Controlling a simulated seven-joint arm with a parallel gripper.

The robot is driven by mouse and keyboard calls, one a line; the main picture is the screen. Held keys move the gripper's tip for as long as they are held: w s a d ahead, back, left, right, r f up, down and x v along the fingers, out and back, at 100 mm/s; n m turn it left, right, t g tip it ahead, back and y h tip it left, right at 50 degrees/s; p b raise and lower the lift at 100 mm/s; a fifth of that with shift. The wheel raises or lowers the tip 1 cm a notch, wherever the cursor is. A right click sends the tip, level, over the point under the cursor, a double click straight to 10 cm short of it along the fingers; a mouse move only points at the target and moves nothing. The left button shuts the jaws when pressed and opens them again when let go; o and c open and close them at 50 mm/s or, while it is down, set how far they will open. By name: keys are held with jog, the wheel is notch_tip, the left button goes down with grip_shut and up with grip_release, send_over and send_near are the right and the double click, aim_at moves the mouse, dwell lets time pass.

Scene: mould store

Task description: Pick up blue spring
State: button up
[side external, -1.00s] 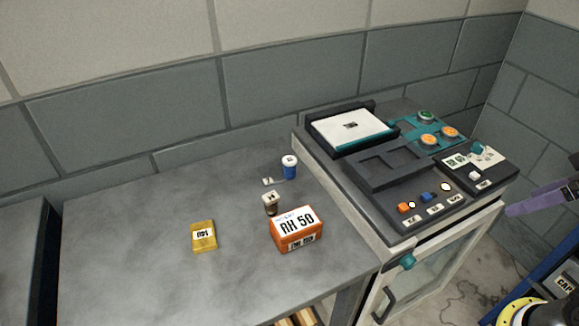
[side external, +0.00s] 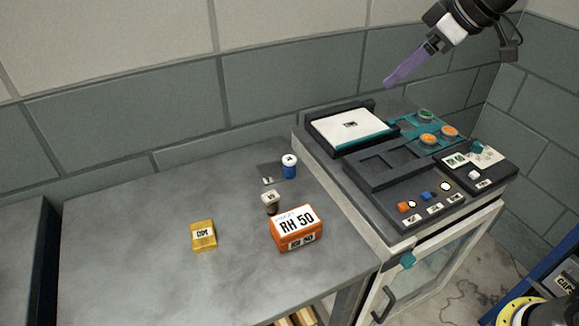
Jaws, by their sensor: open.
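A small blue cylinder (side external: 289,167) with a white marked top stands at the back right of the grey table. It is the likeliest blue spring, but coils are too small to make out. A smaller blue piece (side external: 427,197) sits on the dark tray on the machine; its kind is unclear. My gripper (side external: 391,81) has purple fingers and hangs high at the upper right, above the machine, well apart from both. It is open and appears empty; its fingers overlap in this view.
An orange box (side external: 296,230), a yellow box (side external: 203,236) and a small brown-and-white jar (side external: 270,202) stand on the table (side external: 130,220). A small pale piece (side external: 267,181) lies beside the blue cylinder. The machine (side external: 390,235) borders the table's right side. The table's left is clear.

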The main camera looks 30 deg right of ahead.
aim_at(291, 159)
jog(key=w+a+f+n+g, duration=0.2)
jog(key=w+a+f, duration=0.6)
jog(key=w+f, duration=0.3)
jog(key=shift+g+y, duration=0.3)
jog(key=shift+g, duration=0.3)
jog(key=x, duration=1.3)
jog(key=shift+w+a+f, duration=0.1)
jog(key=shift+a+f, duration=0.15)
jog(key=shift+a, duration=0.2)
jog(key=shift+x, duration=3.2)
grip_shut()
